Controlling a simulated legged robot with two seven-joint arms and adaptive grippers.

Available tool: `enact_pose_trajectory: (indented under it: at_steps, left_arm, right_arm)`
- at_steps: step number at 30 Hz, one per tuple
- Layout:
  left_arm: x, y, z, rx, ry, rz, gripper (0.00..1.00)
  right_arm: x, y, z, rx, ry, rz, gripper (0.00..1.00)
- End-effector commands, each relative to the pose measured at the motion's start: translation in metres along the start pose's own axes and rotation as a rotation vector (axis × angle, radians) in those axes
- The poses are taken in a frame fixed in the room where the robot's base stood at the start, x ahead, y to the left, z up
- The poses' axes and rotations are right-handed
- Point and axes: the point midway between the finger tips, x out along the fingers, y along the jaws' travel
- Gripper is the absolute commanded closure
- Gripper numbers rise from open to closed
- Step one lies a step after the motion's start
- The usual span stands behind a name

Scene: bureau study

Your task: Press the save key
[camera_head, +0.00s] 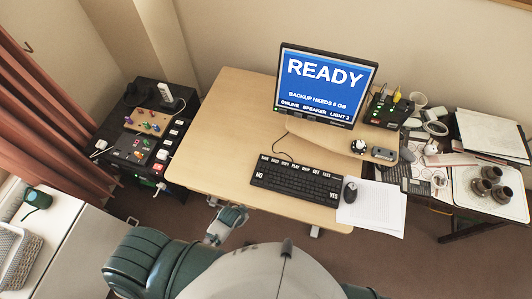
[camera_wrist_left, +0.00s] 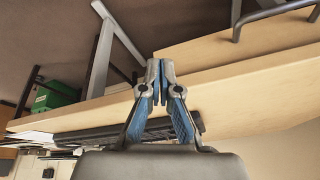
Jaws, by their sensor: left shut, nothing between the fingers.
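The black keyboard (camera_head: 297,180) lies on the wooden desk (camera_head: 225,130), below the monitor. Its top row carries white labels too small to read surely, so I cannot single out the save key. Larger labels NO and YES sit at its lower left and lower right. My right gripper is not in view.
A mouse (camera_head: 350,192) and white papers (camera_head: 373,207) are right of the keyboard. A monitor shelf (camera_head: 335,137) stands behind it. A dark side unit (camera_head: 150,135) with switches is left, and a cluttered table (camera_head: 455,190) right. The desk's left part is clear.

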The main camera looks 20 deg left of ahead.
Motion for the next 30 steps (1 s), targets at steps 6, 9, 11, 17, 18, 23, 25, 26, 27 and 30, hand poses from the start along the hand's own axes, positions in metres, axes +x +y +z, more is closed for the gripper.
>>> enact_pose_trajectory:
  at_steps: [6, 9, 11, 17, 18, 23, 25, 26, 27, 30]
  left_arm:
    - [-0.012, 0.001, -0.101, 0.455, 0.178, -0.026, 1.00]
    - [-0.018, 0.000, -0.150, 0.750, 0.264, -0.074, 1.00]
    - [-0.022, -0.003, -0.178, 0.958, 0.308, -0.118, 1.00]
    - [-0.033, -0.035, -0.242, 1.595, 0.354, -0.303, 1.00]
    - [-0.035, -0.045, -0.249, 1.702, 0.346, -0.339, 1.00]
    - [-0.042, -0.083, -0.269, 2.021, 0.292, -0.454, 1.00]
    - [-0.044, -0.096, -0.273, 2.106, 0.269, -0.483, 1.00]
    - [-0.045, -0.099, -0.274, 2.132, 0.262, -0.492, 1.00]
    - [-0.046, -0.103, -0.275, 2.158, 0.255, -0.501, 1.00]
    - [-0.046, -0.108, -0.276, 2.194, 0.244, -0.513, 1.00]
  right_arm:
    - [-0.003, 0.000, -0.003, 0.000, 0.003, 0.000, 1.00]
    - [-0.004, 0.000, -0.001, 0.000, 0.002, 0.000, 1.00]
    - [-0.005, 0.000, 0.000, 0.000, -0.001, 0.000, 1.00]
    - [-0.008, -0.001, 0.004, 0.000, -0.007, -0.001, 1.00]
    - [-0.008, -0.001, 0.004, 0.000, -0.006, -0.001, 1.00]
    - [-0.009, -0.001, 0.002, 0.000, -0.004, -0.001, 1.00]
    - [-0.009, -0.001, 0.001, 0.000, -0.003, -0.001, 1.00]
    - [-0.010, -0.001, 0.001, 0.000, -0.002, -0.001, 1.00]
    - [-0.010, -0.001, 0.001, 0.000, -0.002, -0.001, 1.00]
    - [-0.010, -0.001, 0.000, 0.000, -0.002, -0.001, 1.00]
